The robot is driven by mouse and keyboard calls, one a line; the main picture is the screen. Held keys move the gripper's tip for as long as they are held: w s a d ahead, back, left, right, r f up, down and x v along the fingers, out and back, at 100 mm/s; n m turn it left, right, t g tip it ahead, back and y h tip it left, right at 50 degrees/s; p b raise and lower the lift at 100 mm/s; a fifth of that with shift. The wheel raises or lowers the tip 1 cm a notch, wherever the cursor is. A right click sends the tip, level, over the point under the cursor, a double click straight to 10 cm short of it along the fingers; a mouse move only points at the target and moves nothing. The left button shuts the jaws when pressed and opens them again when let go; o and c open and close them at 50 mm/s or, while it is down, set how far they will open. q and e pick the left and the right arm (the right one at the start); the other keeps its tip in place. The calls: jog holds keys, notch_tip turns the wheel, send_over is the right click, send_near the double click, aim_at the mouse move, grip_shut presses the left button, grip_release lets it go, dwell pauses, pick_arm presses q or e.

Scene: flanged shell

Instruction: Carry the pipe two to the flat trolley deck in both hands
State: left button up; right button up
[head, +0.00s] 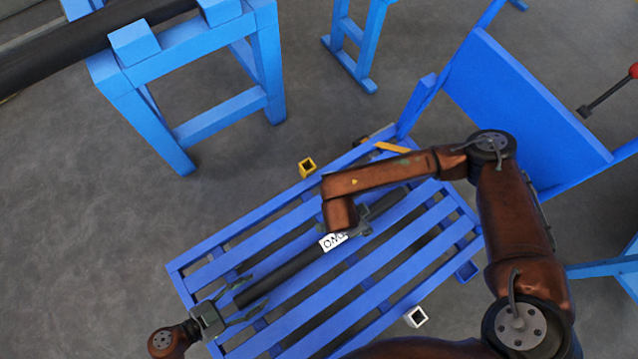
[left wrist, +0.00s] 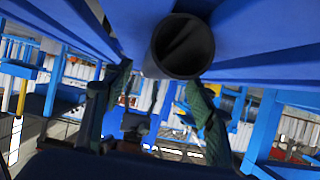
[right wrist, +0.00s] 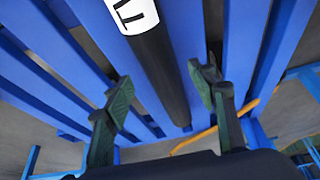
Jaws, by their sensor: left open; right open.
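The pipe two, a black tube with a white lettered label, (head: 283,277) lies along the blue slatted trolley deck (head: 408,262). My left gripper (head: 242,298) is open at the pipe's near left end, its fingers on either side. In the left wrist view the hollow pipe end (left wrist: 182,46) shows just beyond the open fingers. My right gripper (head: 368,214) is partly hidden by my arm near the label. In the right wrist view the pipe (right wrist: 160,70) lies on the slats, and the open fingers (right wrist: 165,100) are apart from it on both sides.
A blue trestle (head: 190,50) holding a larger dark pipe (head: 75,45) stands at the upper left. A blue upright panel (head: 520,105) rises behind the deck's right end. A small yellow hollow block (head: 307,168) and a white one (head: 416,316) are beside the deck.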

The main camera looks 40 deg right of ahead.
pick_arm(q)
jog(key=v, duration=0.6)
jog(key=f+v, duration=0.1)
jog(key=v, duration=0.3)
jog(key=shift+w+a, duration=0.3)
pick_arm(e)
jog(key=shift+s+a+r, duration=0.1)
jog(key=shift+s+a, duration=0.1)
jog(key=shift+a, duration=0.15)
jog(key=shift+r, duration=0.15)
pick_arm(q)
jog(key=shift+s+d+r, duration=0.2)
jog(key=shift+d+r, duration=0.15)
pick_arm(e)
jog(key=v, duration=1.1)
jog(key=shift+w+r, duration=0.25)
jog(key=shift+w, duration=0.05)
pick_arm(q)
jog(key=shift+w+a+f, duration=0.2)
jog(key=shift+a+f, duration=0.1)
pick_arm(e)
jog(key=shift+w+d+f, duration=0.1)
jog(key=shift+w+d, duration=0.1)
jog(key=shift+d, duration=0.05)
